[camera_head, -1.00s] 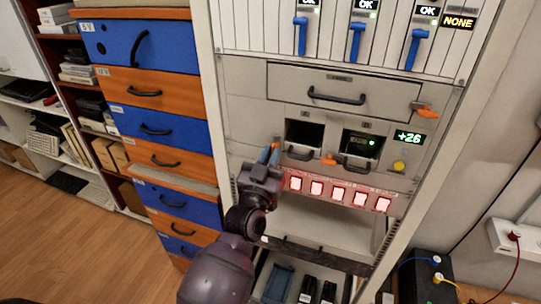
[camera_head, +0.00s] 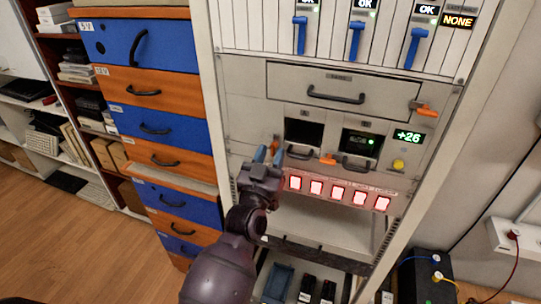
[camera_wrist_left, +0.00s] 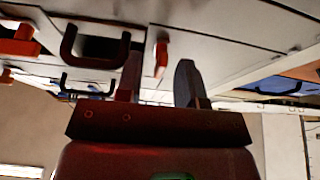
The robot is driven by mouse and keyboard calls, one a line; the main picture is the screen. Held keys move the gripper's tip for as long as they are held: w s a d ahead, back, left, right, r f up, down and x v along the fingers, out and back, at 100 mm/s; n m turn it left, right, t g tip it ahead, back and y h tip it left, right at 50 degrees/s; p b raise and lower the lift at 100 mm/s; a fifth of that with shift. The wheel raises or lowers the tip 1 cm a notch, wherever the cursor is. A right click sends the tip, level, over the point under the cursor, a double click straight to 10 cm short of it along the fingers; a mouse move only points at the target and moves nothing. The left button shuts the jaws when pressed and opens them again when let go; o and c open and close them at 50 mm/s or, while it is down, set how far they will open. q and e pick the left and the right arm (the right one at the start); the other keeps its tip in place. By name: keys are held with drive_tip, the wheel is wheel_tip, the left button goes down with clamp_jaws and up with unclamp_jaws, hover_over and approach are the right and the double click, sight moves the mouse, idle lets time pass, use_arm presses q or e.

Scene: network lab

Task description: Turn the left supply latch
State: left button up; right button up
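The left supply latch is a small orange lever, mostly hidden behind my left gripper in the head view, where only its upper end (camera_head: 276,143) shows. In the left wrist view the latch (camera_wrist_left: 160,58) stands lengthwise between the two fingers, with gaps on both sides. My left gripper (camera_head: 269,155) is open at the latch, left of the left supply bay; its spread fingers also show in the left wrist view (camera_wrist_left: 160,82). Contact with the latch cannot be made out. The other supply latch (camera_head: 328,159) is orange and lies sideways between the bays. My right gripper is not in view.
Two supply units with dark handles (camera_head: 304,153) sit right of the gripper. A row of red-lit buttons (camera_head: 338,193) runs just below. A closed drawer (camera_head: 340,90) is above, with another orange latch (camera_head: 424,109). Blue and orange drawers (camera_head: 155,122) stand left.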

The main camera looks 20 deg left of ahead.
use_arm(q)
drive_tip(key=b+v, duration=0.2)
drive_tip(key=v, duration=0.8)
drive_tip(key=shift+s+f, duration=0.15)
drive_tip(key=shift+s, duration=0.2)
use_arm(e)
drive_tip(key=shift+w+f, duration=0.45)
use_arm(q)
wheel_tip(320, 180, down, 11)
drive_tip(key=s+a+g+h, duration=0.1)
drive_tip(key=a+g, duration=0.1)
drive_tip(key=g, duration=0.3)
drive_tip(key=s+a+f+g+y, duration=0.1)
drive_tip(key=s+a+f+g, duration=0.2)
drive_tip(key=s+f, duration=0.4)
drive_tip(key=s+a+f+g+y+b, duration=0.1)
drive_tip(key=s+a+f+g, duration=0.1)
drive_tip(key=s+a+f, duration=0.3)
wheel_tip(320, 180, down, 3)
drive_tip(key=s, duration=0.3)
drive_tip(key=shift+a+m+g, duration=0.3)
drive_tip(key=shift+m+g, duration=0.1)
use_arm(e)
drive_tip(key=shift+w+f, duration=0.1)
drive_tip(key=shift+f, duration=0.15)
